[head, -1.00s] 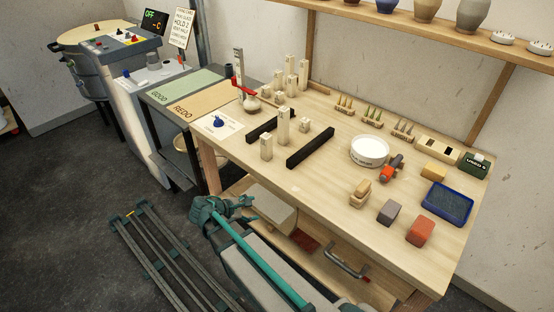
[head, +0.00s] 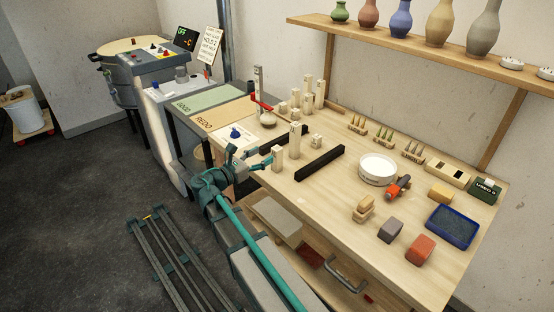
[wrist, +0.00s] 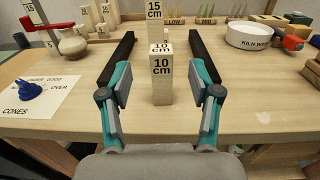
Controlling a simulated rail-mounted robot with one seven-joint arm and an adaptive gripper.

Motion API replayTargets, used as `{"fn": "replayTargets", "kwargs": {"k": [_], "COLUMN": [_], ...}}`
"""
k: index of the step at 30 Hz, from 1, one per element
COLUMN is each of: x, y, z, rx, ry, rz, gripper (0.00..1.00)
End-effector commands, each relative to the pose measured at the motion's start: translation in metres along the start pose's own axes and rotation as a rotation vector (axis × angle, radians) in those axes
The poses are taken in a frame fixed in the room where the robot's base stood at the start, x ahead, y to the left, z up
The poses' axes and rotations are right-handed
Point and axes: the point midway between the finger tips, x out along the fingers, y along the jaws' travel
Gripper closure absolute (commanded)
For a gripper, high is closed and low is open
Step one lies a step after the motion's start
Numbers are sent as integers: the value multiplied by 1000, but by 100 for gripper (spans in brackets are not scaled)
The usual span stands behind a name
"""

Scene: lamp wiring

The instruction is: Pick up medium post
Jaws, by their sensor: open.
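The medium post is a pale wooden block marked 10 cm (wrist: 161,82); it stands upright near the table's front edge. It also shows in the head view (head: 277,158). A taller 15 cm post (head: 295,140) stands right behind it and shows in the wrist view (wrist: 155,18). My gripper (wrist: 160,70) is open, with one teal finger on each side of the medium post in the picture. In the head view my gripper (head: 258,160) is low at the post's left; I cannot tell how deep the post lies between the fingers.
Two black bars (head: 320,163) (head: 283,139) lie on either side of the posts. A small block (head: 316,141) sits between them, behind the tall post. A cones sheet (head: 236,138) is at the left and a white kiln wash bowl (head: 378,169) at the right. Several more posts (head: 308,103) stand behind.

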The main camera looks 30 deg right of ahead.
Motion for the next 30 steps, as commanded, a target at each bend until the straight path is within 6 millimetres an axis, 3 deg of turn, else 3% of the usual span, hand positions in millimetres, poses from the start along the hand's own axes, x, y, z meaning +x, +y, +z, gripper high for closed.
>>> {"fn": "replayTargets", "kwargs": {"k": [3, 11, 21, 28, 30], "x": [17, 33, 74, 76, 75], "y": [0, 0, -1, -1, -1], "z": [0, 0, -3, -4, -4], "rx": [0, 1, 1, 2, 2], "ry": [0, 1, 1, 1, 1], "rz": [-1, 0, 0, 1, 1], "gripper": [38, 38, 38, 38, 48]}}
